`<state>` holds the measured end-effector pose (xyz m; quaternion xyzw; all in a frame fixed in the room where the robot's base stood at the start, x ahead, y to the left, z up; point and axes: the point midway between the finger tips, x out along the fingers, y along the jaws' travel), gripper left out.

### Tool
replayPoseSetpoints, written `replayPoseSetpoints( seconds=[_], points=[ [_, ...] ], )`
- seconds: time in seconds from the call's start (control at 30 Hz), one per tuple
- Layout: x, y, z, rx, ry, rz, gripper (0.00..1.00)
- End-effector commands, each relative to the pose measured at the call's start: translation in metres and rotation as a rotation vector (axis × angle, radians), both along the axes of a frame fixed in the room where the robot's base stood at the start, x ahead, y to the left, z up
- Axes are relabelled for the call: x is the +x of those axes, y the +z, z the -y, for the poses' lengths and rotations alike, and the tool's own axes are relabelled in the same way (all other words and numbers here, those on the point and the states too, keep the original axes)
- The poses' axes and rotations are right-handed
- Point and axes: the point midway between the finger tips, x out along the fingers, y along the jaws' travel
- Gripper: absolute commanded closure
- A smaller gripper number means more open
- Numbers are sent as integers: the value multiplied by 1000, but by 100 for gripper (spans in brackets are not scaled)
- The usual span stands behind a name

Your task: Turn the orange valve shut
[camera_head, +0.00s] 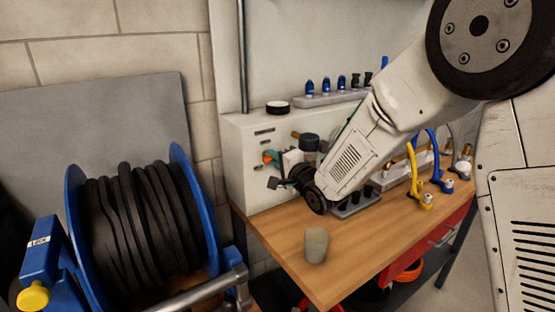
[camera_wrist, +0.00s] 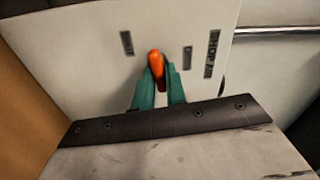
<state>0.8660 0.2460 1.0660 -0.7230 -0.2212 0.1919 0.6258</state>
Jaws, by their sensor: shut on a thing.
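The orange valve (camera_wrist: 155,62) shows in the wrist view as an orange handle on the front of a pale panel (camera_wrist: 90,40). My gripper (camera_wrist: 157,74) has its two teal fingers closed on the handle, one on each side. The fingers hide the handle's lower part. Dark labels stand on the panel to the left and right of the handle; I cannot read them all. In the head view a bit of the orange valve (camera_head: 268,158) shows on the front of the white box (camera_head: 250,135), next to my gripper (camera_head: 277,160), which is partly hidden by my wrist.
A blue hose reel (camera_head: 135,225) stands left of the bench.

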Motion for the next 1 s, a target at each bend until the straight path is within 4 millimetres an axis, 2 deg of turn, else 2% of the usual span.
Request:
replayPoseSetpoints(
  seconds=[0.3,0.87,0.9,0.97,1.0],
  points=[
    [2,2,2,112,-4,-69,100],
    [2,2,2,136,-4,-85,100],
    [2,2,2,136,-4,-85,81],
    [2,1,1,135,-4,-84,66],
    [2,1,1,134,-3,-85,66]
  ],
)
